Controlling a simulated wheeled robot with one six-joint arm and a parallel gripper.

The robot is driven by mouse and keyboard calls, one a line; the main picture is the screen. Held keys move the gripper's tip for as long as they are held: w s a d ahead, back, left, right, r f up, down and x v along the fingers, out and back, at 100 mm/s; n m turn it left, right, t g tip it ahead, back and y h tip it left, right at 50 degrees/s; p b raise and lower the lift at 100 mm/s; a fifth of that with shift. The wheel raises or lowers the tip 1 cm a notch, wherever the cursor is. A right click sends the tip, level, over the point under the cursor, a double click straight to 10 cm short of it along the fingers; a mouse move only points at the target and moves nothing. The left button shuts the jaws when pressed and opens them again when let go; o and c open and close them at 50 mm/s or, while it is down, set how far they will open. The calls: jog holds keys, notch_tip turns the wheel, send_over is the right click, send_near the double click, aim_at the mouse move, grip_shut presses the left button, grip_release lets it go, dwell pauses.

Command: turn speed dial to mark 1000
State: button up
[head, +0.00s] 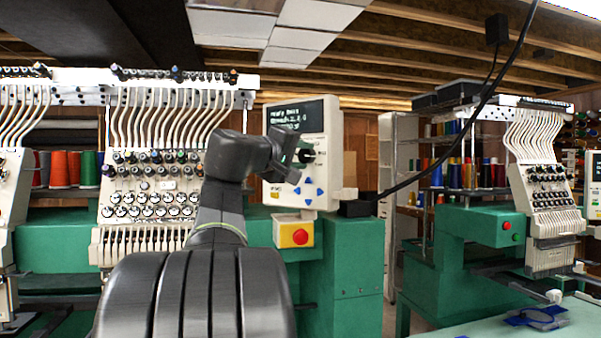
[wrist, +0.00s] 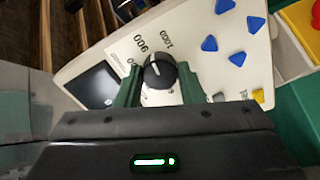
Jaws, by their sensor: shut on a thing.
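The speed dial (wrist: 159,73) is a round black knob with a white pointer line on the cream control panel (wrist: 85,62). In the wrist view, printed marks 900 and 1000 stand above it, rotated. The pointer appears to face up, roughly between 900 and 1000; its exact reading is hard to tell. My gripper (wrist: 160,88) is shut on the dial, with one green-grey finger on each side of it. In the head view, my gripper (head: 292,158) reaches the panel from the left, and the dial (head: 308,153) shows only partly beside it.
A dark display (head: 295,115) is above the dial, and blue triangular buttons (head: 308,201) are below it. A red button on a yellow box (head: 300,236) is under the panel. Embroidery heads (head: 150,190) stand left; a black cable (head: 470,120) hangs at right.

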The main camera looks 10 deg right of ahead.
jog(key=m+b, duration=0.2)
jog(key=m, duration=0.1)
jog(key=m+b, duration=0.1)
jog(key=shift+f+m, duration=0.3)
jog(key=shift+r+m+b, duration=0.1)
jog(key=shift+m+b, duration=1.1)
jog(key=shift+m, duration=0.4)
jog(key=o, duration=1)
jog(key=shift+r, duration=0.1)
jog(key=b+v, duration=0.1)
jog(key=v, duration=1.2)
jog(key=shift+s+a, duration=0.25)
jog(key=shift+a, duration=0.05)
